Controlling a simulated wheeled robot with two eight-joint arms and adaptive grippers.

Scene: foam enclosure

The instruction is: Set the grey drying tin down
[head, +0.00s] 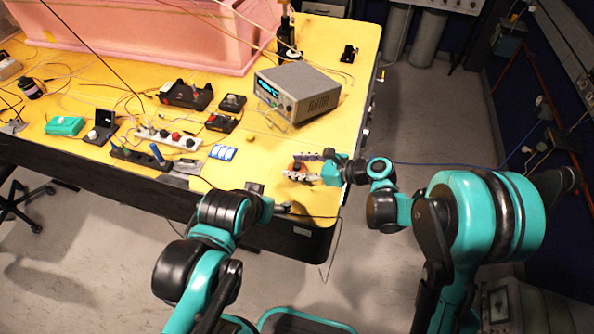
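My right gripper (304,168) is over the front right corner of the yellow tabletop. Its two fingers lie on either side of a small dark, orange-topped object (298,166), which I take to be the grey drying tin. The fingers appear shut on it. Much of its side is hidden, and I cannot tell whether it touches the tabletop. My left gripper (283,208) is low at the table's front edge, left of and nearer than the right one. Its fingers are too small and dark to tell whether they are open.
A grey instrument with a lit display (297,92) stands behind my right gripper. Blue-and-white pieces (222,152) and a power strip (167,138) lie to the left. A pink foam enclosure (150,35) fills the back left. Thin cables cross the yellow table (345,120). Bare tabletop lies right of the instrument.

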